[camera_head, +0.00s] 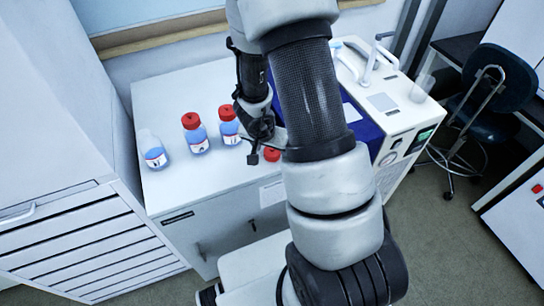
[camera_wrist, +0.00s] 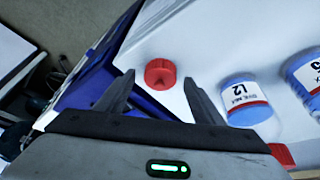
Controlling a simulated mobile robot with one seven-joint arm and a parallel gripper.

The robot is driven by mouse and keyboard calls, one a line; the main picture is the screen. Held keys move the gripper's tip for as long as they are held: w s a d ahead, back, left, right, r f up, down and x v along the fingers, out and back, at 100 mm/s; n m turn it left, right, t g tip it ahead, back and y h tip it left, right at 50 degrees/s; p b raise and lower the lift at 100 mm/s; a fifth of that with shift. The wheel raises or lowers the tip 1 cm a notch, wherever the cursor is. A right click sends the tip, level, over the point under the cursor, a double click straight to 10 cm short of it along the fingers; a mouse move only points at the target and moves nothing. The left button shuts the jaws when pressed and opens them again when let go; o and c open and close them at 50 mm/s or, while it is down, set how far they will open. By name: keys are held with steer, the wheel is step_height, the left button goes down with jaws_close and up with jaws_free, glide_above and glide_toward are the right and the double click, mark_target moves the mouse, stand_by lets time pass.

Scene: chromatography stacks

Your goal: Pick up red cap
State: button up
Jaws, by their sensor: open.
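A loose red cap (camera_head: 271,154) lies on the white bench top, partly hidden by my arm in the head view. In the wrist view the red cap (camera_wrist: 160,74) lies ahead of my fingertips, between their lines and apart from them. My gripper (camera_wrist: 160,82) is open and empty. In the head view my gripper (camera_head: 262,152) is beside the cap, just to its left, mostly dark and partly covered by my arm.
Two red-capped blue bottles (camera_head: 195,135) (camera_head: 229,127) and an uncapped bottle (camera_head: 153,150) stand left on the white bench (camera_head: 180,195). In the wrist view, a bottle marked L2 (camera_wrist: 245,102) stands close to the right finger. A white-and-blue instrument (camera_head: 395,110) stands right of my arm.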

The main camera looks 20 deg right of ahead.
steer(key=shift+w+f, duration=0.1)
steer(key=shift+f, duration=0.05)
steer(key=shift+c, duration=0.3)
steer(key=c, duration=1)
steer(key=shift+c, duration=0.2)
